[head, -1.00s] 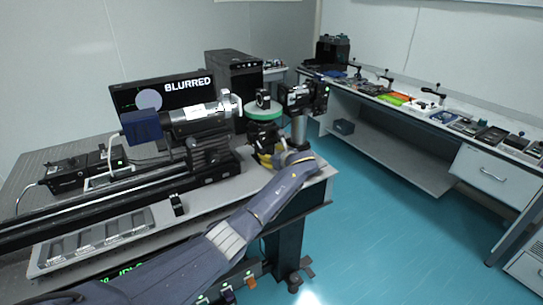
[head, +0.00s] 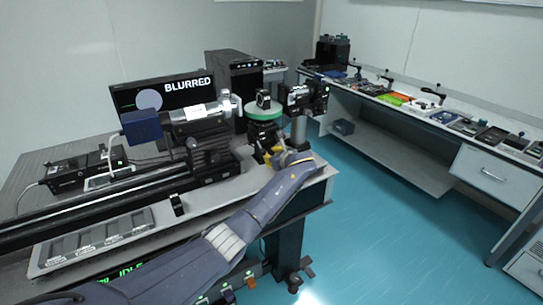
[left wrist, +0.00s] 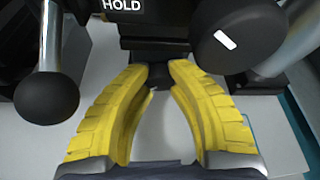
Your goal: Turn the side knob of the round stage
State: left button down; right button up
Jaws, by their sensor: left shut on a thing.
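The round stage (head: 263,112) has a green rim and a small black mount (head: 263,98) on top. It stands near the right end of the left table in the head view. My left gripper (head: 268,154) is low in front of the stage. In the left wrist view its yellow fingers (left wrist: 160,72) close from both sides on a small dark knob (left wrist: 159,76) below a black block marked HOLD (left wrist: 124,5). The fingertips partly hide the knob. My right gripper is not in view.
A black knob with a white mark (left wrist: 236,39) is close on the right of the fingers, and a black ball-ended rod (left wrist: 47,97) on the left. A monitor (head: 163,98) reads BLURRED. A black device on a post (head: 303,97) stands right of the stage.

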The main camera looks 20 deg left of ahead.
pick_arm(q)
jog(key=shift+n, duration=0.3)
jog(key=shift+f, duration=0.1)
jog(key=c, duration=1.1)
grip_release()
jog(key=shift+s+d, duration=0.1)
jog(key=v, duration=1.1)
jog(key=shift+s, duration=0.4)
jog(key=shift+d, duration=0.1)
